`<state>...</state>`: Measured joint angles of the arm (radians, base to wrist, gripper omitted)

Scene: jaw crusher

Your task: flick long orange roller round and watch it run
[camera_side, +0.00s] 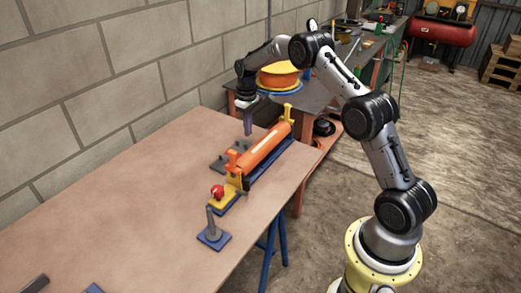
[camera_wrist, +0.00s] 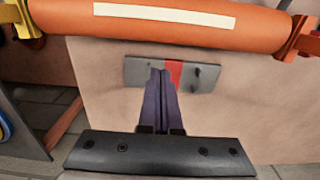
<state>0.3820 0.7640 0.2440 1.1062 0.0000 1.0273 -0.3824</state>
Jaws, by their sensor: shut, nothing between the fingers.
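The long orange roller (camera_side: 264,147) lies between yellow end brackets on a dark blue base (camera_side: 268,160) on the table. A white stripe runs along it. In the wrist view the roller (camera_wrist: 180,28) crosses the top of the picture, with the stripe facing the camera. My gripper (camera_side: 248,131) points down above the table, on the wall side of the roller. Its purple fingers (camera_wrist: 162,75) are together and empty, and a gap shows between them and the roller in the wrist view. Behind the fingertips is a grey plate (camera_wrist: 205,76) with a red strip.
A red knob (camera_side: 217,191) stands at the roller's near end. A grey post on a blue plate (camera_side: 214,238) is close by. The left part of the brown table (camera_side: 110,215) is mostly clear. A block wall (camera_side: 90,75) runs behind. An orange reel (camera_side: 279,75) sits on the far bench.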

